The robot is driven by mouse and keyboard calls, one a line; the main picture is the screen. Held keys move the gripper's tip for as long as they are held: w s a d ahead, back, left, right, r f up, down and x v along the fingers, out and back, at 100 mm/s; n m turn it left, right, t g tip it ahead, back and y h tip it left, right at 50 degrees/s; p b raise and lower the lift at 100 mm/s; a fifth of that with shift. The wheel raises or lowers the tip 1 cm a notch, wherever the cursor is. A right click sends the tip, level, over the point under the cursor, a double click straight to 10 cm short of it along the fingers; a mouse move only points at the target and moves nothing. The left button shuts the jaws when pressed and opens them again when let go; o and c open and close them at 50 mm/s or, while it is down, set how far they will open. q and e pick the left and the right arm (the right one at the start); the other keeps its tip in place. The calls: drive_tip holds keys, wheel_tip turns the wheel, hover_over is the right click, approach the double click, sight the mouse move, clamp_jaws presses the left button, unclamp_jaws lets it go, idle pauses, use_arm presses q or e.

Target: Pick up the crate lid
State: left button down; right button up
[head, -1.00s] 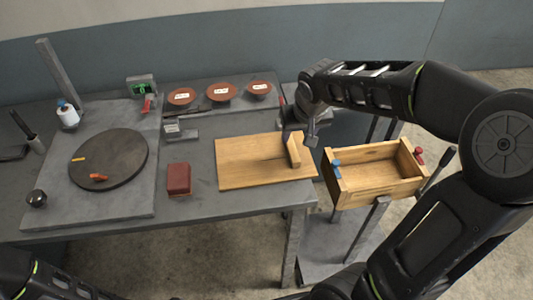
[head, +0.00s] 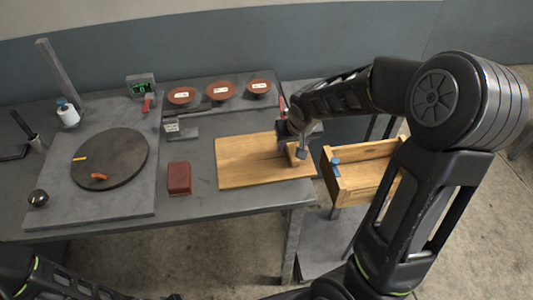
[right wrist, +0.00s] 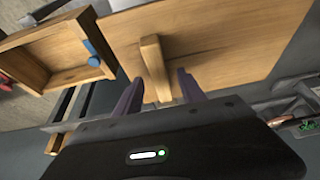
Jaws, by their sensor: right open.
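The crate lid (head: 245,163) is a flat light-wood board lying on the grey table near its right edge. Its raised wooden handle bar (right wrist: 155,66) stands near the lid's right end; in the head view my right gripper partly hides it. My right gripper (head: 296,155) is over the handle with jaws open. In the right wrist view its two purple fingers (right wrist: 160,80) stand on either side of the bar, with gaps visible; whether either touches it I cannot tell. My left arm shows at the lower left, its gripper out of frame.
A dark red block (head: 179,178) lies left of the lid. A dark round disc (head: 110,158) and several brown dishes are farther left and back.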

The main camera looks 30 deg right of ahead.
drive_tip(key=shift+w+f, duration=0.2)
drive_tip(key=shift+f, duration=0.25)
drive_tip(key=shift+c, duration=0.6)
clamp_jaws()
drive_tip(key=shift+r, duration=0.1)
idle(0.8)
